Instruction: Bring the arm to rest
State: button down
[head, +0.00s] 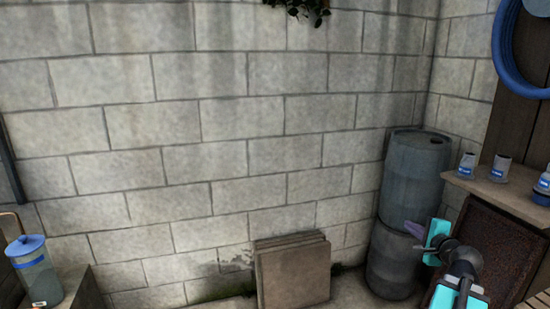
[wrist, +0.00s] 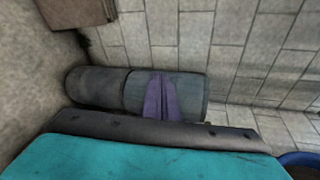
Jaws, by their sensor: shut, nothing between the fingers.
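My gripper (head: 413,230) shows at the lower right of the head view, on my teal and dark arm. Its purple fingers are shut together with nothing between them. They appear in front of the blue-grey barrel (head: 392,262) in the corner. In the wrist view the shut purple fingers (wrist: 160,98) point away from the teal housing, and the barrel (wrist: 98,84) lies sideways in the picture behind them. I cannot tell the exact gap between fingers and barrel, but no contact shows.
A wooden shelf (head: 510,196) with several small containers stands right of my arm. A blue hose (head: 509,62) hangs above it. Square slabs (head: 293,275) lean on the block wall. A blue-lidded jar (head: 36,272) stands at the far left. The space before the wall's middle looks clear.

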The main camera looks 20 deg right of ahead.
jog(key=w+a+f+n+g+y+p, duration=0.1)
jog(key=w+a+f+y, duration=0.1)
jog(key=w+a+f, duration=0.35)
jog(key=w+a+f+n+g+y+p, duration=0.1)
jog(key=w+a+f+n+y, duration=0.15)
jog(key=a+f, duration=0.5)
jog(key=w+a+f+n+g+y+p, duration=0.15)
jog(key=w+a+f, duration=0.3)
jog(key=a, duration=0.45)
jog(key=s+a+f+n+g+y+p, duration=0.1)
jog(key=a+f+n+g+y, duration=0.1)
jog(key=a+f, duration=0.7)
jog(key=s+a+f+n+g+y+p, duration=0.15)
jog(key=a+f, duration=0.35)
jog(key=a, duration=0.8)
jog(key=s+a+f+n+g+p, duration=0.3)
jog(key=s+a+f+n+g, duration=0.4)
jog(key=s+a+f, duration=0.7)
jog(key=s+a+f+n+g+h, duration=0.2)
jog(key=s+n+g, duration=0.15)
jog(key=s, duration=0.85)
jog(key=s+d+n+g+h, duration=0.2)
jog(key=s+d+n, duration=0.2)
jog(key=s+d, duration=0.1)
jog(key=shift+s+d+f+n+h+p, duration=0.2)
jog(key=shift+s+f+n+h+p, duration=0.15)
jog(key=shift+s, duration=0.3)
